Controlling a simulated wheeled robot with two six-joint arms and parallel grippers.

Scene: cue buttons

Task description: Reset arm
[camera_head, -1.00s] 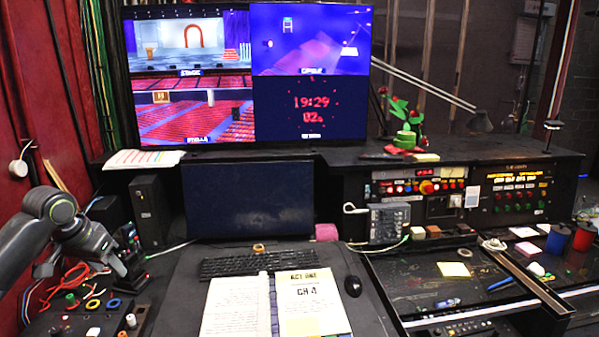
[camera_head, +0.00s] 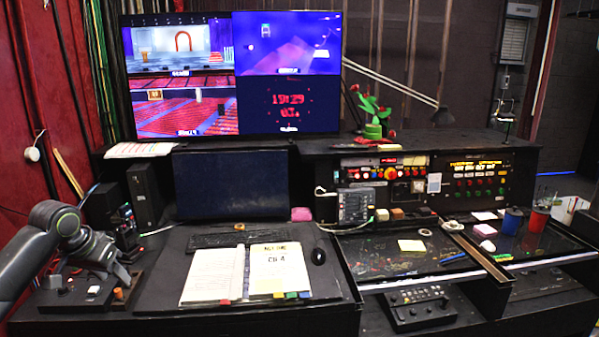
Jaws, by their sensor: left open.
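My left arm comes in from the left edge, grey with a green ring at a joint. Its gripper (camera_head: 122,274) points down and right, above the small dark control box at the desk's left end. The jaws are open, though the fingertips are small and partly lost against the dark box. I see nothing between them. The box carries white buttons (camera_head: 93,290) and an orange-topped piece (camera_head: 118,294). I cannot tell whether the gripper touches any of them. My right gripper is not in view.
An open script binder (camera_head: 215,275) lies on the desk, with a keyboard (camera_head: 225,240) behind it and a mouse (camera_head: 318,256) beside it. A dark monitor (camera_head: 230,185) stands behind. Button panels (camera_head: 480,181) line the right console. A black control box (camera_head: 418,308) sits lower right.

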